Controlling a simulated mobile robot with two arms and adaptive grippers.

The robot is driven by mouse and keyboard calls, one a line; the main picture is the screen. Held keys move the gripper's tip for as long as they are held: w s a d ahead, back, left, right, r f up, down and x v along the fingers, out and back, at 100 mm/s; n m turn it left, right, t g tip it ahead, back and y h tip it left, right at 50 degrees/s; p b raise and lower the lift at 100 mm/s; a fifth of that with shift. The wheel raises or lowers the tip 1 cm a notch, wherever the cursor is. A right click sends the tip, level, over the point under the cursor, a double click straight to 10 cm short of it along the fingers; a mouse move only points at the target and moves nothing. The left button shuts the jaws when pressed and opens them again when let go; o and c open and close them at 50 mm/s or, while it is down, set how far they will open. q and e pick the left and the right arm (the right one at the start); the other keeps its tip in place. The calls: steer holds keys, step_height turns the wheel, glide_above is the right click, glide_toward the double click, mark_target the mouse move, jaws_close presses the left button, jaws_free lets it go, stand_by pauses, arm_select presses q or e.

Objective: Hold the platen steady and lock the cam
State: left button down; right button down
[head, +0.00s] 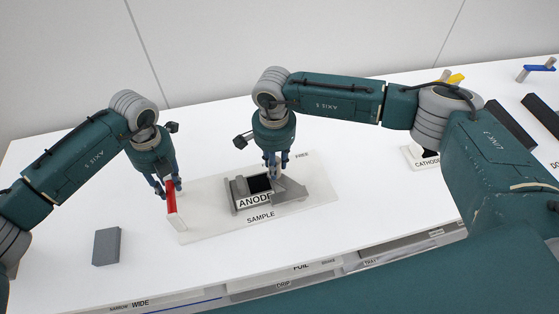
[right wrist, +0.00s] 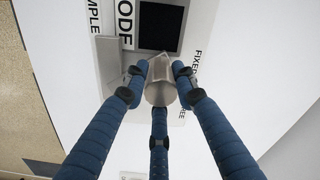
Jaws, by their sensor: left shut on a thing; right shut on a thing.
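A grey metal fixture marked ANODE (head: 253,202) sits on a white board marked SAMPLE (head: 210,232). It has a dark square face (head: 260,184); in the right wrist view this dark square (right wrist: 160,25) shows too. My left gripper (head: 167,189) is shut on the upper part of an upright red bar (head: 172,212) at the board's left end. My right gripper (head: 274,173) is shut on a grey metal cylinder (right wrist: 160,94) at the fixture, with three blue fingers around it. Which part is the platen and which the cam, I cannot tell for sure.
A grey block (head: 107,247) lies left of the board. A white piece marked CATHODE (head: 424,160) stands to the right, partly behind my right arm. Dark bars (head: 510,124) and a blue-handled tool (head: 540,68) lie at far right. Labelled shelves (head: 300,280) run along the front edge.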

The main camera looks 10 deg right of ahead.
steer(key=shift+s+a+f, duration=0.1)
steer(key=shift+s+a, duration=0.1)
steer(key=shift+s, duration=0.1)
steer(key=c, duration=1.4)
jaws_free()
steer(key=shift+w, duration=0.1)
steer(key=shift+w+r, duration=0.1)
steer(key=shift+r, duration=0.3)
step_height(320, 180, up, 11)
steer(key=shift+r, duration=0.2)
